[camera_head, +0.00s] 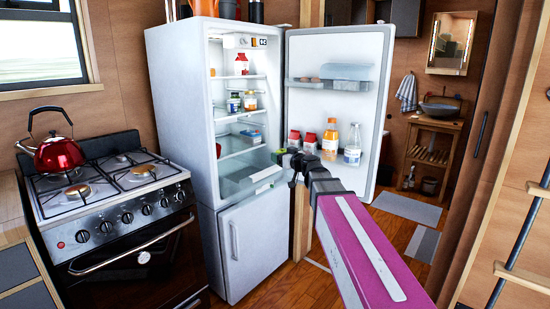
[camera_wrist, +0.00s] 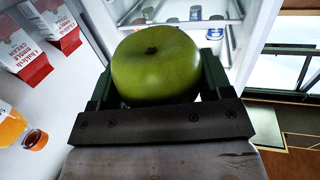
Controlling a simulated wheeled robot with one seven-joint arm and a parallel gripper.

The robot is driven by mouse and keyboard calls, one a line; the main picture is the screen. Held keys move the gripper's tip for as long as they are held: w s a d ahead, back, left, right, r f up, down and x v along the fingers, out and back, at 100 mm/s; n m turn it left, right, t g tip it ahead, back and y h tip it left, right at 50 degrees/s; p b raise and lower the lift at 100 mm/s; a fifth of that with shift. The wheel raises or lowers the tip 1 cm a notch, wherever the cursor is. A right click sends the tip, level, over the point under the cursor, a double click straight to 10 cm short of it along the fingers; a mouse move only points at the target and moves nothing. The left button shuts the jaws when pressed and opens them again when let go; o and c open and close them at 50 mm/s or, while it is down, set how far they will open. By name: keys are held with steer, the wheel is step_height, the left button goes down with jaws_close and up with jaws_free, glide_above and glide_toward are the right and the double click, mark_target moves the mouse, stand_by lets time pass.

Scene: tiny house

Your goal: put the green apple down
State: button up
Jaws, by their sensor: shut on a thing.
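The green apple (camera_wrist: 155,68) is between the two dark fingers of my gripper (camera_wrist: 157,85) in the wrist view, which are shut on it. The fridge's lit inside has several shelves (camera_head: 238,115) and a clear drawer (camera_head: 247,178) at the bottom. Shelves also show beyond the apple in the wrist view.
The fridge door (camera_head: 335,105) stands open to the right, with cartons (camera_head: 330,138), an orange bottle (camera_head: 355,140) and a clear bottle (camera_head: 352,150) on its lower rack. A stove (camera_head: 110,190) with a red kettle (camera_head: 54,152) is at left. A ladder (camera_head: 522,240) stands at right.

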steer(key=w+d+r+m+t+h, duration=0.1)
steer(key=d+r+m+h, duration=0.2)
steer(key=d, duration=0.5)
steer(key=w+d+r+m+t+h, duration=0.2)
steer(key=d+r+m+h, duration=0.2)
steer(key=d+h, duration=0.3)
steer(key=shift+d+r, duration=0.5)
steer(key=shift+r, duration=0.2)
